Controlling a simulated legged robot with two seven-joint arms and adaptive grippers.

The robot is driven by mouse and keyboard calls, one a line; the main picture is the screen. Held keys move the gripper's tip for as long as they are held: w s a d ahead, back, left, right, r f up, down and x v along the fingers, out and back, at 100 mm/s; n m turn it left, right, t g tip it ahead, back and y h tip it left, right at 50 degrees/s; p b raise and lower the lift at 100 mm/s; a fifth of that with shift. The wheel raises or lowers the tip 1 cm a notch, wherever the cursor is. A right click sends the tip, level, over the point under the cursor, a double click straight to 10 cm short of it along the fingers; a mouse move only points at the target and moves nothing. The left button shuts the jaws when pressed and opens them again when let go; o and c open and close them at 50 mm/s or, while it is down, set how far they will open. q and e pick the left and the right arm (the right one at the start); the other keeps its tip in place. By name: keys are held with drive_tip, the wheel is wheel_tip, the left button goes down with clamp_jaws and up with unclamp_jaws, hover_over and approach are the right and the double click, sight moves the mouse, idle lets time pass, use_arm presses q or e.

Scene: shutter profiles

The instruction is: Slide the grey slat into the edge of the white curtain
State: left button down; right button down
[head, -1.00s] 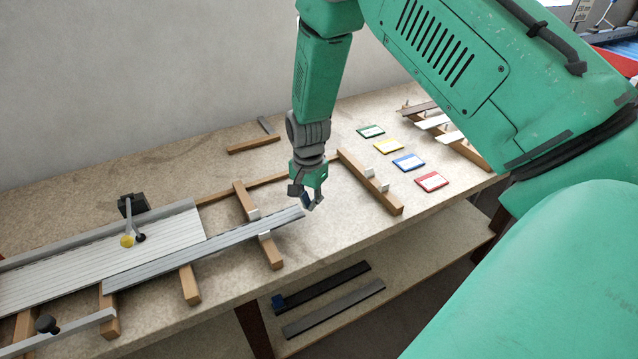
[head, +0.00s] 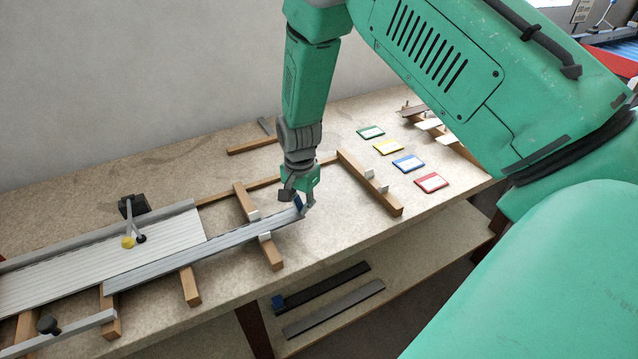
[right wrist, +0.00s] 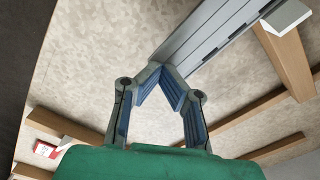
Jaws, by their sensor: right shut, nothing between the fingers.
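The white curtain (head: 110,248) lies at the left of the bench in the head view, made of ribbed slats. The grey slat (head: 215,246) lies on wooden bars along the curtain's front edge. Its left part is alongside the curtain and its right part sticks out past the curtain's right end. I cannot tell how far their edges interlock. My right gripper (head: 303,207) is shut and empty, with its fingertips at the slat's right end, touching or nearly so. In the right wrist view the closed fingertips (right wrist: 160,70) meet at the slat's end (right wrist: 182,64). My left gripper is out of view.
Wooden bars (head: 258,228) with small white blocks cross under the slat. Another wooden bar (head: 370,182) stands to the right. Coloured cards (head: 408,162) lie at the back right. Dark strips (head: 335,308) rest on the lower shelf. A black clamp (head: 132,205) stands on the curtain's back edge.

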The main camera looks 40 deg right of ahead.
sight(252, 231)
drive_tip(key=shift+w+a+p, duration=0.25)
drive_tip(key=shift+w+a, duration=0.25)
drive_tip(key=shift+a, duration=1.55)
drive_tip(key=shift+w+a+p, duration=0.2)
drive_tip(key=shift+w+a, duration=0.25)
drive_tip(key=shift+a, duration=1.6)
drive_tip(key=shift+w+a+p, duration=0.25)
drive_tip(key=shift+w+a, duration=0.25)
drive_tip(key=shift+a, duration=1.55)
idle(1.9)
